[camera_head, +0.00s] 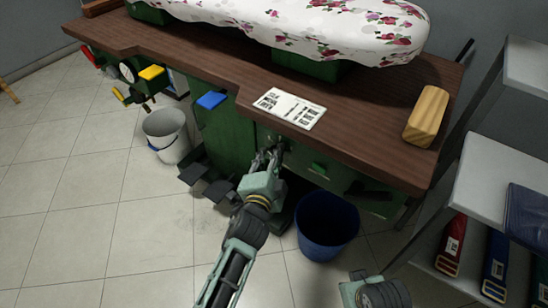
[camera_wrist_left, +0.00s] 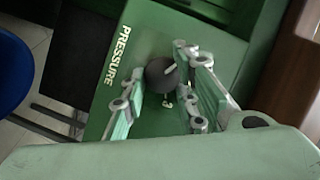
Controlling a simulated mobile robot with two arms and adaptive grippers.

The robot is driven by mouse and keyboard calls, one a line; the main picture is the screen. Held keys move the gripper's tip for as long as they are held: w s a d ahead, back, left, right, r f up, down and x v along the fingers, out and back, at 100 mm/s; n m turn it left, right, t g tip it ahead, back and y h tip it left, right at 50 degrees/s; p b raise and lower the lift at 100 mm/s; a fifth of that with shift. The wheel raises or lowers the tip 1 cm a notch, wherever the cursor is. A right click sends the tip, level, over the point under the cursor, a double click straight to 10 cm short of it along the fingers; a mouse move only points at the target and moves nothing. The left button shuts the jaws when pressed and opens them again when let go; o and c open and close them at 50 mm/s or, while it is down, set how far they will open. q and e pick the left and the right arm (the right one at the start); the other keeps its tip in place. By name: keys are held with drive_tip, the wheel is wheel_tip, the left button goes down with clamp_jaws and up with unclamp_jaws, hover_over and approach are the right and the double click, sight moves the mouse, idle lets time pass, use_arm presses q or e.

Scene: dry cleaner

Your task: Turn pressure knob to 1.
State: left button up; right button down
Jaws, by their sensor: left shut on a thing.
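The black round pressure knob (camera_wrist_left: 158,76) sits on a green panel (camera_wrist_left: 165,32) beside the white word PRESSURE in the left wrist view. A short white mark shows on the knob.
A wooden counter (camera_head: 205,48) overhangs the panel, with a printed card (camera_head: 289,108) and a wooden block (camera_head: 427,115) on it. A blue bin (camera_head: 327,225) stands right of my left arm. A white bucket (camera_head: 167,135) and dark pedals (camera_head: 208,183) are left. Shelves stand right.

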use_arm(q)
drive_tip(key=shift+s+a+f, duration=0.1)
drive_tip(key=shift+s+f, duration=0.1)
drive_tip(key=shift+f, duration=0.45)
drive_tip(key=o, duration=1)
drive_tip(key=shift+r, duration=0.15)
drive_tip(key=shift+w, duration=0.1)
drive_tip(key=shift+r, duration=0.1)
drive_tip(key=v, duration=1.2)
drive_tip(key=shift+r, duration=0.1)
